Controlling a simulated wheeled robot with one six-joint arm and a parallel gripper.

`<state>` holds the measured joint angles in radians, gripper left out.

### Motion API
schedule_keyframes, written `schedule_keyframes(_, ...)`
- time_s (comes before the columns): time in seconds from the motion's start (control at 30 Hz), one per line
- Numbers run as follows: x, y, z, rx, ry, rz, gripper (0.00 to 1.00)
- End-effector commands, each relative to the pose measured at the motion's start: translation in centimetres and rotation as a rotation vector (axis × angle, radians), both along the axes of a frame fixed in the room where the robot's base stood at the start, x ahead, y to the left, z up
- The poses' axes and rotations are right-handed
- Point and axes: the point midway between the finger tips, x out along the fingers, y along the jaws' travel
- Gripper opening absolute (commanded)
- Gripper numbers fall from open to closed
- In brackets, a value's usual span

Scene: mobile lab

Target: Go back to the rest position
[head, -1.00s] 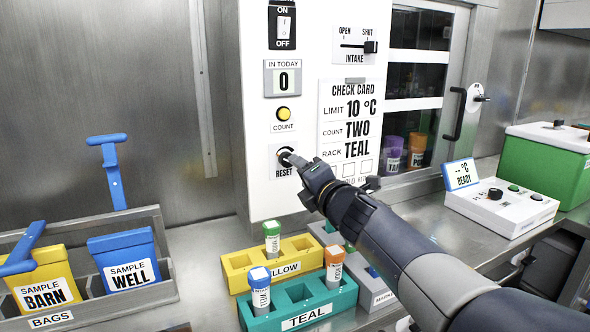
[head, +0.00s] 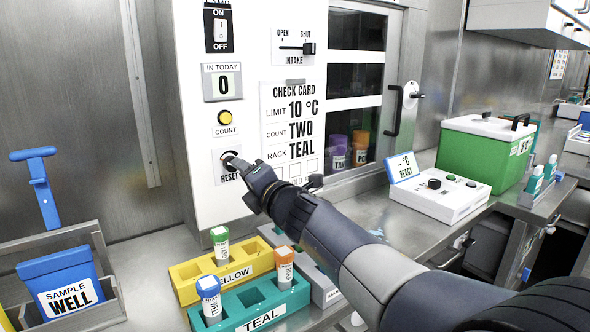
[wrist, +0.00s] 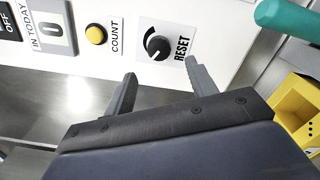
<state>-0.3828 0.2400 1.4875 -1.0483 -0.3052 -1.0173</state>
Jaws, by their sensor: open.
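My gripper (wrist: 160,88) is open and empty in the wrist view. Its two fingers point at the white panel, with the black RESET knob (wrist: 157,45) just beyond the gap between them. In the head view my gripper (head: 236,164) is in front of the RESET knob and hides most of it. I cannot tell from these frames whether a finger touches the panel. My arm stretches from the lower right up to the panel.
Below my arm stand a yellow rack (head: 188,286) and a teal rack (head: 300,296) with capped tubes. A white READY box (head: 445,205) and a green cooler (head: 470,155) stand to the right. A bag bin (head: 105,300) is at the left.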

Motion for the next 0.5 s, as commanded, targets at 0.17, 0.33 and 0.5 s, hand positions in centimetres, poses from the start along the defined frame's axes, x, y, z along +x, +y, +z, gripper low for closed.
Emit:
schedule_keyframes(0.17, 2.4, 1.9, 0.0, 0.0, 0.001, 0.002, 0.54)
schedule_keyframes(0.33, 4.3, 3.3, 0.0, 0.0, 0.0, 0.001, 0.54)
schedule_keyframes(0.5, 5.6, 4.3, 0.1, 0.0, 0.0, 0.001, 0.54)
